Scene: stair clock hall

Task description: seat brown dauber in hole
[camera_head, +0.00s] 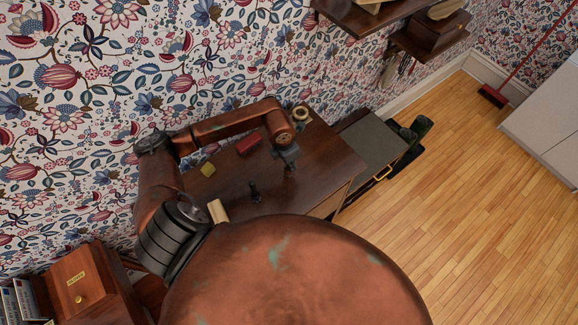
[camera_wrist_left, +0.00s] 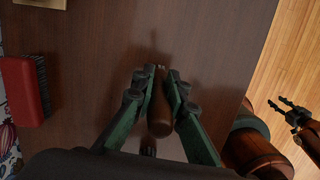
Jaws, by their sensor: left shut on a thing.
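The brown dauber (camera_wrist_left: 159,118) is between the dark green fingers of my left gripper (camera_wrist_left: 158,88) in the left wrist view. The fingers are shut on it and its rounded brown end faces the camera. In the head view my left gripper (camera_head: 289,165) points down over the dark brown table (camera_head: 325,160); the dauber is too small to make out there. I cannot tell whether its lower end touches anything. No hole shows in either view. My right gripper (camera_wrist_left: 285,108) shows at the right of the left wrist view, its fingers apart and empty, beyond the table edge.
The brush also shows in the left wrist view (camera_wrist_left: 22,90). A shelf (camera_head: 375,15) hangs above.

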